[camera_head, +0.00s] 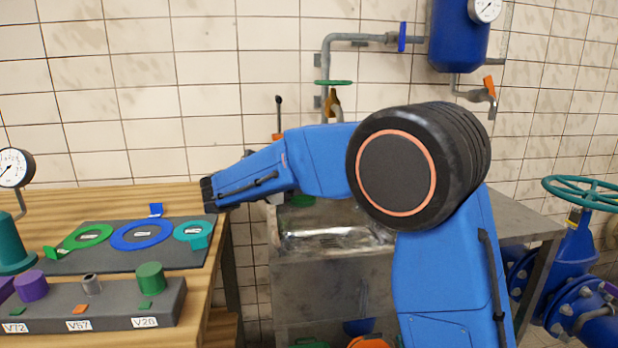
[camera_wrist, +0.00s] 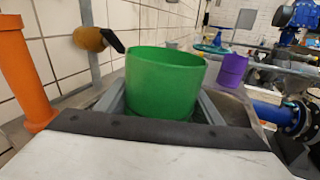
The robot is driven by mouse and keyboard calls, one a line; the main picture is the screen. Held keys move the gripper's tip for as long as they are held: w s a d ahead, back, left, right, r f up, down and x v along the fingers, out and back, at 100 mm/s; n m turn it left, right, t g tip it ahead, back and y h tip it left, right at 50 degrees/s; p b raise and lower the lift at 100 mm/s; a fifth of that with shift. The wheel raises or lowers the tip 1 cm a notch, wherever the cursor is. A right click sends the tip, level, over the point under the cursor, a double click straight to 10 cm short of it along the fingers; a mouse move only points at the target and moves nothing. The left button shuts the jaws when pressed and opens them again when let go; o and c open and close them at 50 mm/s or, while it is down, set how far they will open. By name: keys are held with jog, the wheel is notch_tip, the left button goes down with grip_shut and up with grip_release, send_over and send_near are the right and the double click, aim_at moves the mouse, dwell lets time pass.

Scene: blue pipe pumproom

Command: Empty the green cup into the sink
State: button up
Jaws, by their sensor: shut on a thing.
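The green cup (camera_wrist: 165,85) is large in the wrist view, close to upright with its rim up. My gripper (camera_wrist: 163,110) is shut on it, a grey finger on either side. What is inside the cup cannot be seen. In the head view the gripper is hidden behind my blue arm; only a small green patch (camera_head: 303,200), probably the cup, shows at the back of the metal sink. The sink (camera_head: 325,270) is a grey metal basin at the middle, its right part covered by my arm.
A wooden table (camera_head: 120,195) with a dark panel, coloured rings and a grey block of caps stands left. A purple cup (camera_wrist: 232,70) is right of the green cup. A green handwheel valve (camera_head: 583,191) is far right.

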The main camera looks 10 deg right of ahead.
jog(key=m+y, duration=0.2)
jog(key=m, duration=0.1)
jog(key=shift+s+d+r+y, duration=0.1)
jog(key=shift+d+r+y, duration=0.05)
jog(key=shift+r+y, duration=0.15)
jog(key=shift+s+d+f+m+y, duration=0.2)
jog(key=shift+d+m+y, duration=0.1)
jog(key=shift+y, duration=0.1)
jog(key=shift+s+d+f+m+t+y, duration=0.25)
jog(key=shift+f+m+t+y, duration=0.25)
jog(key=shift+m+y, duration=0.75)
jog(key=shift+s+d+f+m+t+y, duration=0.1)
jog(key=shift+d+f+m+t+y, duration=0.4)
jog(key=shift+m+y, duration=0.8)
jog(key=shift+s+d+f+m+t+y, duration=0.2)
jog(key=shift+f+m+t+y, duration=0.2)
jog(key=shift+f+m+y, duration=0.8)
jog(key=shift+r+n+y, duration=0.25)
jog(key=shift+r+y, duration=0.2)
jog(key=shift+r, duration=0.05)
